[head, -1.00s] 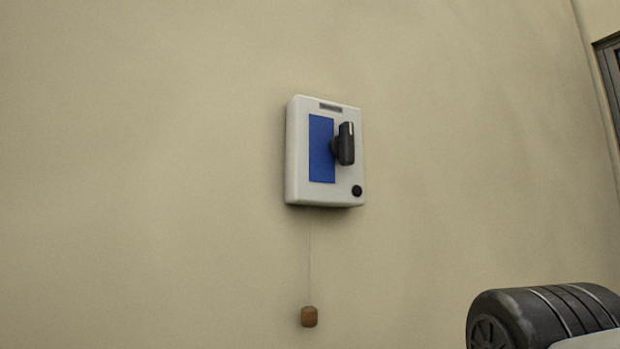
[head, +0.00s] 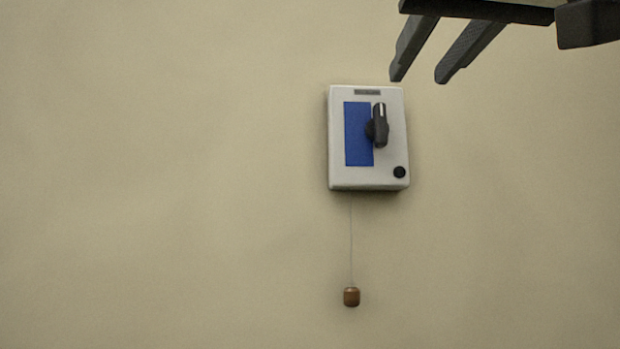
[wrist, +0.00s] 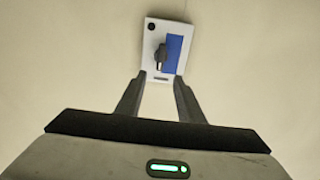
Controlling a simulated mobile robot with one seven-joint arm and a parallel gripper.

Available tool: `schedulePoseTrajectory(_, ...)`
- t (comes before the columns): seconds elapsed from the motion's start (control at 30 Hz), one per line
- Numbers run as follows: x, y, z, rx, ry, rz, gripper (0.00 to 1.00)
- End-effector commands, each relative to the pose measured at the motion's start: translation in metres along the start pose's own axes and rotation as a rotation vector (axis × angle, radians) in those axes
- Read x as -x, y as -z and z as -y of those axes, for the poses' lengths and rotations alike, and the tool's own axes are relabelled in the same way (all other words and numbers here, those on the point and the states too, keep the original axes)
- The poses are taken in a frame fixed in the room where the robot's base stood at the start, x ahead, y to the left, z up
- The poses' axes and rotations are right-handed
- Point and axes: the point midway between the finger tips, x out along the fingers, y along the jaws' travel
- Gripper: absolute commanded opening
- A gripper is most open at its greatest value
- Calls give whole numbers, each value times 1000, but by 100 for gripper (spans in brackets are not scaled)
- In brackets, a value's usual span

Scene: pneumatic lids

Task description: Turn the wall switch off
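The wall switch is a white box (head: 392,178) on the wall, with a blue panel (head: 357,134) and a black rotary knob (head: 380,126). The knob stands upright with its white mark at the top. A small round black button (head: 399,172) is at the box's lower right. My gripper (head: 421,78) is in the upper right of the head view, open and empty, above the box and apart from it. In the wrist view the knob (wrist: 160,57) appears beyond my open fingers (wrist: 158,80), with the box upside down and nothing hiding the knob.
A thin cord hangs below the box and ends in a brown wooden pull (head: 351,297). The beige wall (head: 170,180) around the box is bare.

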Motion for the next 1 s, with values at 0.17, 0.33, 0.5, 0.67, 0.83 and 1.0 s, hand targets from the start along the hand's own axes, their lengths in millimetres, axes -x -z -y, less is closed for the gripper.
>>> schedulePoseTrajectory(0.17,-4,7,0,0,0,-13,34)
schedulePoseTrajectory(0.33,-31,6,0,0,0,-9,34)
schedulePoseTrajectory(0.5,-69,7,0,0,0,-9,34)
schedulePoseTrajectory(0.67,-104,8,0,0,0,-10,34)
schedulePoseTrajectory(0.83,-138,8,0,0,0,-10,34)
schedulePoseTrajectory(1.0,-160,9,0,0,0,-12,34)
